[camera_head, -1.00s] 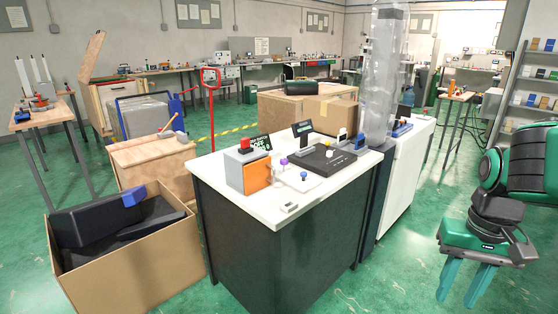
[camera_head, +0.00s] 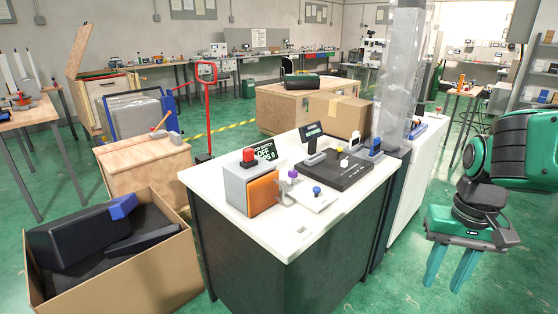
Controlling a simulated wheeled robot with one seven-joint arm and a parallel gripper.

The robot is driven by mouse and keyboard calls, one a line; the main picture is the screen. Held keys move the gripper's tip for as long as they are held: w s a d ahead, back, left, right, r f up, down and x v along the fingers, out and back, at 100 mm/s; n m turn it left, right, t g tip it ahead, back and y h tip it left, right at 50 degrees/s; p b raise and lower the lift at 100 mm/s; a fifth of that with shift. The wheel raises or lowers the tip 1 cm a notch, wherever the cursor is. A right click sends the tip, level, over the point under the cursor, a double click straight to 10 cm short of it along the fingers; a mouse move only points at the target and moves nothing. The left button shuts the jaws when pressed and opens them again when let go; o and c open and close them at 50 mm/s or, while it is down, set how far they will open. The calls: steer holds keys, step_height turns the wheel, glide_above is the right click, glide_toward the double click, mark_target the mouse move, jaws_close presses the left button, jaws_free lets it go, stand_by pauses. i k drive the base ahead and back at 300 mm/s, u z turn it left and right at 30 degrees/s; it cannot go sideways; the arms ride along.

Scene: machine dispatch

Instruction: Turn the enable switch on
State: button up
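The white-topped counter (camera_head: 228,207) stands in the middle, with dark sides. On it is a grey box (camera_head: 235,190) with a red knob (camera_head: 249,155) on top and an orange front panel (camera_head: 263,191). A black sign (camera_head: 265,152) behind it has green lettering that seems to include "SWITCH" and "OFF". A small pale fitting (camera_head: 302,230) lies near the counter's front edge; I cannot tell whether it is the enable switch. My gripper (camera_head: 450,268) hangs at the right, fingers down, apart and empty, well clear of the counter.
A black panel (camera_head: 335,172) and a plate with a blue knob (camera_head: 316,190) share the counter. A clear column (camera_head: 398,80) rises behind its right end. An open cardboard box (camera_head: 165,275) stands at the left. Green floor is free between the counter and my arm.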

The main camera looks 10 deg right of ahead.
mark_target(292, 173)
steer(key=z, duration=0.05)
steer(key=i, duration=1.05)
